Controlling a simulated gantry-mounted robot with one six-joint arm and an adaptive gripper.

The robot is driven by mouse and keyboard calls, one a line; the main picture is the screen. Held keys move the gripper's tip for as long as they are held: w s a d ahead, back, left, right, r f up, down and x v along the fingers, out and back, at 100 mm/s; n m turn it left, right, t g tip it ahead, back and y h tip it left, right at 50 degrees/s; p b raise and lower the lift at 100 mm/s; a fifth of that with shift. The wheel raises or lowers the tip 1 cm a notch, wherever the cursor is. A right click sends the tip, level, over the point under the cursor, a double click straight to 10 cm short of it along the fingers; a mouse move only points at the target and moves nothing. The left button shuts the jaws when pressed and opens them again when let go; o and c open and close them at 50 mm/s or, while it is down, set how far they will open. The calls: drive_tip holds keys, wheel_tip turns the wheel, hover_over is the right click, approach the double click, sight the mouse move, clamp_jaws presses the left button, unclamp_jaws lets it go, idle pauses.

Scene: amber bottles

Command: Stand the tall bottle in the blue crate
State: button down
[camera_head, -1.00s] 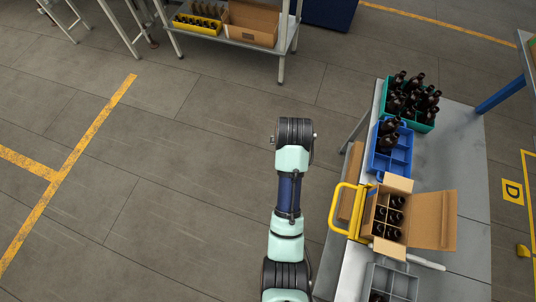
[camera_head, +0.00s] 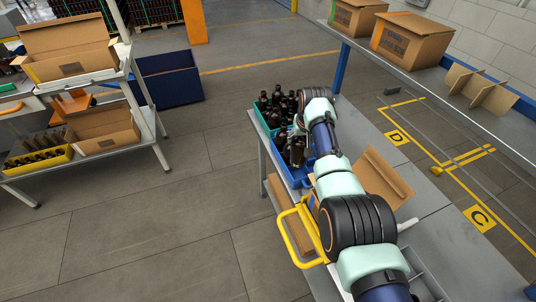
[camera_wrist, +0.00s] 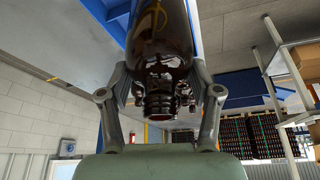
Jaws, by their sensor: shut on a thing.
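In the wrist view my gripper (camera_wrist: 160,88) is shut on a dark amber bottle (camera_wrist: 162,42), one finger on each side, with its ribbed neck towards the camera. Its far end is cut off by the top of the picture. In the head view the blue crate (camera_head: 289,174) stands on the table under the end of my arm, with dark bottles (camera_head: 297,152) at it. My arm hides much of the crate. I cannot tell there which bottle is the held one, or whether it touches the crate.
A green crate (camera_head: 258,119) full of dark bottles stands just beyond the blue crate. A cardboard box with a raised flap (camera_head: 384,176) is on the near side, partly behind my arm. A yellow handle (camera_head: 305,232) juts out at the table's left edge. A shelf with cardboard boxes (camera_head: 411,38) stands at right.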

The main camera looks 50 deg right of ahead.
sight(306, 145)
drive_tip(key=shift+s+d, duration=0.35)
drive_tip(key=shift+d, duration=0.1)
drive_tip(key=shift+f+b, duration=2.75)
drive_tip(key=shift+f, duration=0.75)
drive_tip(key=shift+f, duration=0.1)
drive_tip(key=shift+f+b, duration=1.2)
drive_tip(key=shift+f, duration=0.2)
drive_tip(key=shift+c, duration=0.8)
unclamp_jaws()
drive_tip(key=shift+r, duration=0.15)
drive_tip(key=v, duration=1.2)
drive_tip(key=shift+w+a, duration=0.1)
drive_tip(key=shift+w, duration=0.05)
